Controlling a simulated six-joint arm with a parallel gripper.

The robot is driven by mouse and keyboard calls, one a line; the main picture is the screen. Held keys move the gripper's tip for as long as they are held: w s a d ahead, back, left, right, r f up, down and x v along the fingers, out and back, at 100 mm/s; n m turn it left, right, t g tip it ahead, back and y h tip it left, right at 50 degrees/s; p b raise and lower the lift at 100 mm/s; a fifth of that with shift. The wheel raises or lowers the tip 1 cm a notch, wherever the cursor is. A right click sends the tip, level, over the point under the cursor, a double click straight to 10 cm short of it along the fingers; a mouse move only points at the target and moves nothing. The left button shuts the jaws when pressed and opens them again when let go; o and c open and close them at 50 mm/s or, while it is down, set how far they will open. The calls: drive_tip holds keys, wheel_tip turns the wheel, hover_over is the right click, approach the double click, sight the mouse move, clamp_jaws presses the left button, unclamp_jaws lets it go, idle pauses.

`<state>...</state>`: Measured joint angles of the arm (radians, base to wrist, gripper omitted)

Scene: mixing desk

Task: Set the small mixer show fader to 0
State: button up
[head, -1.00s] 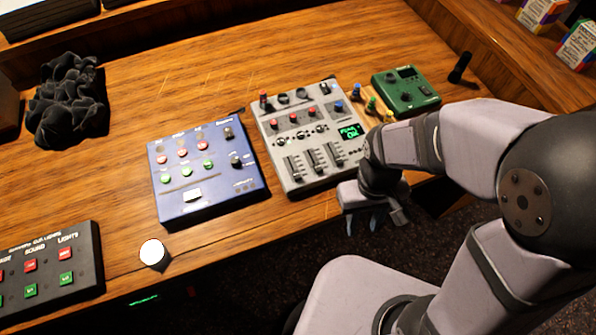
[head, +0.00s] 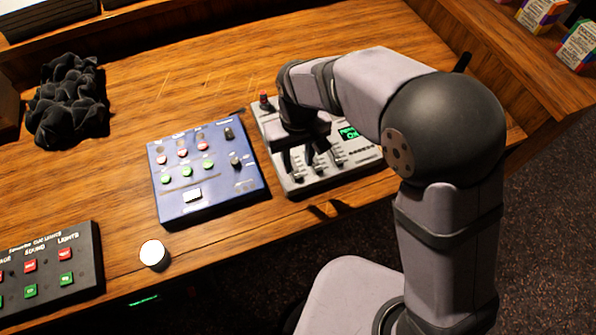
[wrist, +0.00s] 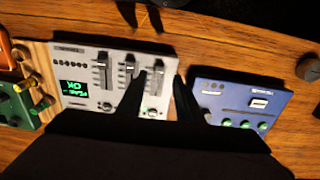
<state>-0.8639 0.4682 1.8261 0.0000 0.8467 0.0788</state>
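The small mixer is a light grey panel with three dark slide faders and a green-lit screen. It is below my gripper in the head view (head: 340,181) and in the wrist view (wrist: 97,48). My gripper (wrist: 161,72) is open, its dark fingers apart, over the fader bank; it also shows in the head view (head: 298,162). The fader at the right in the wrist view (wrist: 157,72) appears between the fingers; I cannot tell whether they touch it. The other faders are to its left. The fader labels are too small to read, so I cannot tell which is show.
A blue panel (head: 215,200) with buttons sits close beside the mixer. A green box (wrist: 12,108) is on its other side. A dark button panel (head: 85,285), a white round knob (head: 153,253) and crumpled black cloth (head: 65,100) are farther left.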

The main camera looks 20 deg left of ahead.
sight(298, 177)
drive_tip(key=shift+f+p, duration=0.9)
drive_tip(key=shift+f, duration=2.5)
clamp_jaws()
